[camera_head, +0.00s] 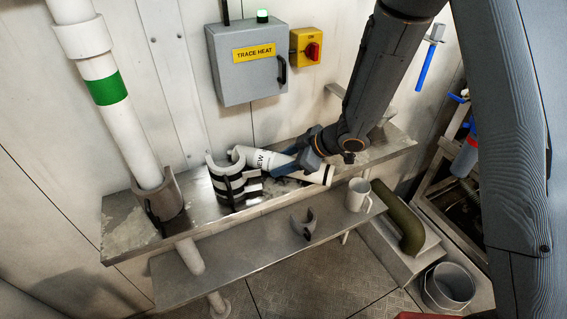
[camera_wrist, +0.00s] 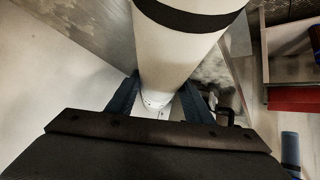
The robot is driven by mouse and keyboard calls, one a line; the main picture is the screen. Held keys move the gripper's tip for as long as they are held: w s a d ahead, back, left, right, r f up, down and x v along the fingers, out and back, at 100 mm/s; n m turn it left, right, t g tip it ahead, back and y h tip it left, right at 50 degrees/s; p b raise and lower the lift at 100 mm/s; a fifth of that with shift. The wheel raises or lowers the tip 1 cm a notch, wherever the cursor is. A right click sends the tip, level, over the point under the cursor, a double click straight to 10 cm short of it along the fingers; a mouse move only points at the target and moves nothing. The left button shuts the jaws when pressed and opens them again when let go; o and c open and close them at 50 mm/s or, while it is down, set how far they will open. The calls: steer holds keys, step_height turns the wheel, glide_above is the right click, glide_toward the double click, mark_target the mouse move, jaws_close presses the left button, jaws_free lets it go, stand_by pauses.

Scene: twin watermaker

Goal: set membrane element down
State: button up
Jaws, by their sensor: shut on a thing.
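The membrane element (camera_head: 262,160) is a white cylinder marked NEW. It lies roughly level at the metal bench (camera_head: 205,207), with its left end beside a black-and-white striped curved holder (camera_head: 232,186). My gripper (camera_head: 309,158) is shut across the element's middle and hides part of it. In the wrist view the white element (camera_wrist: 178,62), with a black band, runs between the two fingers of my gripper (camera_wrist: 163,100). I cannot tell whether the element touches the bench or hangs just above it.
A grey trace heat box (camera_head: 247,62) hangs behind. A white pipe (camera_head: 120,115) rises at left. A green bent hose (camera_head: 398,214) and a bucket (camera_head: 447,287) are at right.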

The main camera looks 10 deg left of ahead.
steer(key=shift+f, duration=0.15)
steer(key=o, duration=1.5)
